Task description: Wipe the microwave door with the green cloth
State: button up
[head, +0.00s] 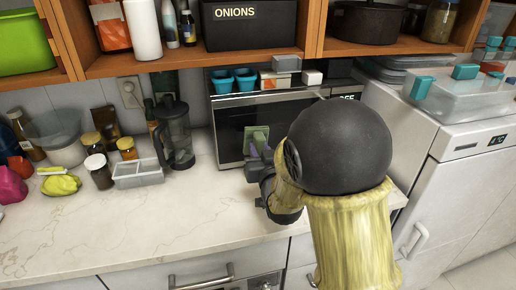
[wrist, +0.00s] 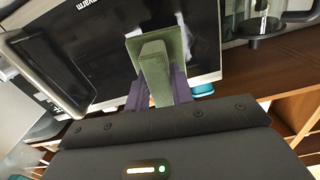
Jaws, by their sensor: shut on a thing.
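The microwave (head: 232,150) stands on the counter below the wooden shelf, its dark glass door (head: 232,118) facing me. My gripper (head: 257,149) is in front of the door and is shut on the green cloth (head: 256,135). In the wrist view the folded cloth (wrist: 153,68) stands out from between the purple fingers of my gripper (wrist: 157,92). The cloth is at the dark door (wrist: 105,60); I cannot tell whether it presses on the glass. The microwave's handle (wrist: 50,72) shows at the left there. My arm hides the right part of the microwave in the head view.
A grey divided tray (head: 138,173) and several jars are further left. The front of the counter (head: 200,215) is clear.

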jog(key=shift+s, duration=0.1)
jog(key=b+v, duration=0.1)
jog(key=v, duration=0.2)
dwell(0.5)
dwell(0.5)
